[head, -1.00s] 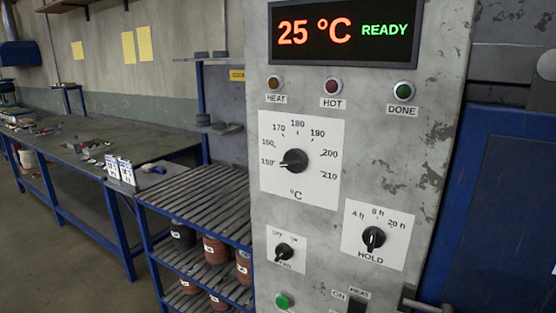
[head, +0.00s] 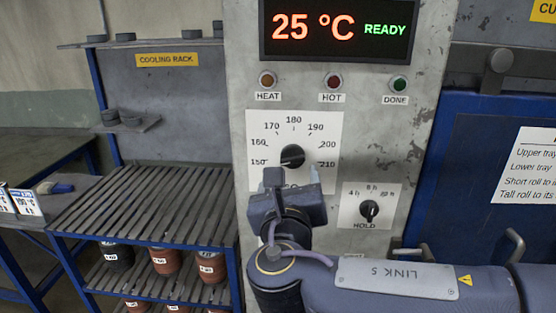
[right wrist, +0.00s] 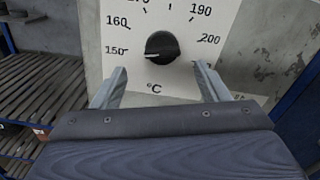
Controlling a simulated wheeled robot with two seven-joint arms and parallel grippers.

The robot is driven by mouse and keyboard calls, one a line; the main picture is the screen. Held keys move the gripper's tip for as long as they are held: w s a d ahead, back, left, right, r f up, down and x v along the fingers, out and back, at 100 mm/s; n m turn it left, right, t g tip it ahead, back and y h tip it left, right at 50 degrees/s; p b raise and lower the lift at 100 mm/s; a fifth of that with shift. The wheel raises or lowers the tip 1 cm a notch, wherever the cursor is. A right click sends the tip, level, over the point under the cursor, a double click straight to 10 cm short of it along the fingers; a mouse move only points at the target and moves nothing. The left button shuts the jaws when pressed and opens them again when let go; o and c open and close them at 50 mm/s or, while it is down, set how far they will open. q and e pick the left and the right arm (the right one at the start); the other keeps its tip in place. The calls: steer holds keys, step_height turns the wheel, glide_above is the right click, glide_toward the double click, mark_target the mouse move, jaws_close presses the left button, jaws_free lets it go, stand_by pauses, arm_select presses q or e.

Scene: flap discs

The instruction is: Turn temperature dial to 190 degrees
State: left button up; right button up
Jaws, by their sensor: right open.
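The temperature dial (head: 292,155) is a black knob on a white scale plate (head: 322,122) marked from 150 to 210. Its pointer is turned left, at about 150. The dial also shows in the right wrist view (right wrist: 162,47), between and beyond the fingertips. My right gripper (head: 291,178) is in front of the panel, just below the dial, and hides the plate's lower part in the head view. In the right wrist view its two fingers (right wrist: 160,80) are wide apart and empty, with the knob apart from them. My left gripper is out of view.
The display (head: 340,28) reads 25 °C READY. The HOLD dial (head: 369,208) is to the right of my right gripper. A slatted cooling rack (head: 150,205) stands at left, and a blue door (head: 480,150) with a handle is at right.

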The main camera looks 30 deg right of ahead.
mark_target(293, 163)
steer(key=p+x, duration=0.1)
steer(key=x, duration=0.6)
steer(key=shift+s+d, duration=0.15)
steer(key=shift+f, duration=0.1)
steer(key=c, duration=1)
